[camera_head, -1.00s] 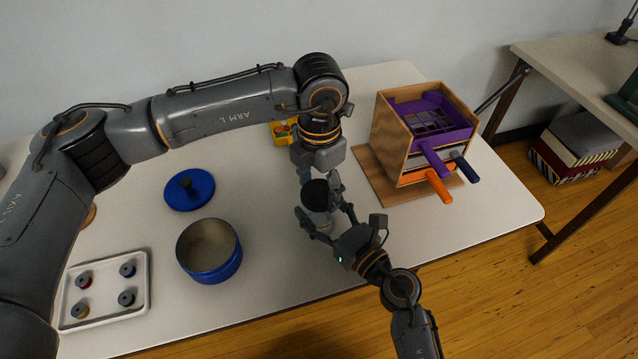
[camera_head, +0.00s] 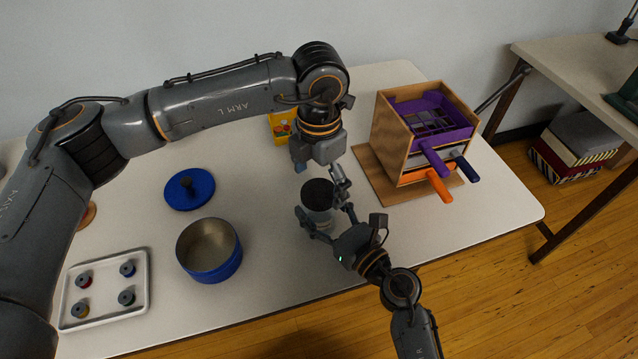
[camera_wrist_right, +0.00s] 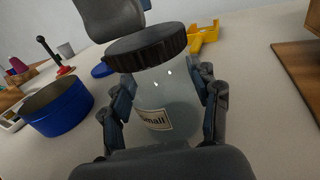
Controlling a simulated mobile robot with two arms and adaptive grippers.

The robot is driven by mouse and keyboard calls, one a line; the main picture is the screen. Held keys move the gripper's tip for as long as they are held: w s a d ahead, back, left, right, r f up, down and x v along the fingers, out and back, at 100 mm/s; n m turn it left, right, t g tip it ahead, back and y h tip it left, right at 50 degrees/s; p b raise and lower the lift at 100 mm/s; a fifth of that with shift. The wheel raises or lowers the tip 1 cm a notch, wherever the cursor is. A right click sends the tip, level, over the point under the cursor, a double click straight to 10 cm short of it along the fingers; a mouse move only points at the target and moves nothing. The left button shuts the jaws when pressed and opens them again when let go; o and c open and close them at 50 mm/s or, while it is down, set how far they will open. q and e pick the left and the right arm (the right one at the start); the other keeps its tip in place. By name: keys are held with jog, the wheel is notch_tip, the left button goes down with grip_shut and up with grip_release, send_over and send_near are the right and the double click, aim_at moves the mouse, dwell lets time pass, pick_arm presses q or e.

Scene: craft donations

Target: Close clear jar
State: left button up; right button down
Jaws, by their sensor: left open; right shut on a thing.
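The clear jar (camera_head: 317,218) stands near the front middle of the table. Its label, ending in "mall", shows in the right wrist view (camera_wrist_right: 165,95). A black ridged lid (camera_head: 317,192) sits on the jar's mouth, also seen in the right wrist view (camera_wrist_right: 147,47); I cannot tell whether it is screwed tight. My right gripper (camera_head: 322,207) is shut around the jar's body, one finger on each side. My left gripper (camera_head: 304,164) is open and empty, just above and behind the lid, apart from it. Its fingers are partly hidden by its own body.
A blue pot (camera_head: 209,262) and its blue lid (camera_head: 189,189) are to the left, with a white tray (camera_head: 138,300) of several spools at front left. A yellow bin (camera_head: 283,139) stands behind my left gripper. A wooden rack (camera_head: 393,145) with coloured-handled trays is at right.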

pick_arm(q)
notch_tip(320, 180, up, 11)
jog(key=shift+f, duration=0.2)
pick_arm(e)
jog(key=shift+c, duration=1.3)
grip_release()
jog(key=v, duration=1.2)
jog(key=shift+d, duration=0.1)
